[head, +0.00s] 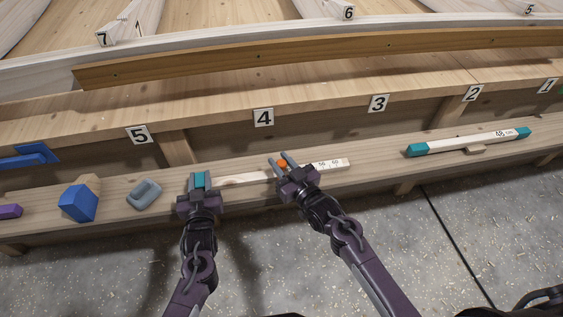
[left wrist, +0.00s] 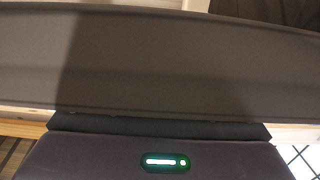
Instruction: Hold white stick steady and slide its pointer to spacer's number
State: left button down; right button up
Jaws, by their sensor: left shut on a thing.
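The white stick (head: 244,178) lies along the wooden ledge, with a teal left end and printed numbers, 50 and 60 among them, near its right end. My left gripper (head: 200,180) is shut on the stick at its teal end. The small orange pointer (head: 282,163) sits on the stick left of the printed 50. My right gripper (head: 281,162) is open, its fingers apart on either side of the pointer; contact cannot be told. The spacer (head: 468,141), a pale bar with teal ends marked 48 mm, lies further right. The left wrist view shows mostly grey surface.
A grey ring-like block (head: 144,194), a blue block (head: 78,202) and a purple piece (head: 9,211) lie on the ledge at left. A blue clamp-like piece (head: 30,156) is behind them. Numbered tags line the beam behind. The ledge between stick and spacer is clear.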

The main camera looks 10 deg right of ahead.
grip_shut()
jog(key=d, duration=0.6)
jog(key=shift+w, duration=0.2)
jog(key=o, duration=0.7)
grip_release()
jog(key=v, duration=1.2)
jog(key=shift+d, duration=0.1)
pick_arm(q)
jog(key=c, duration=1)
grip_release()
jog(key=shift+c, duration=0.2)
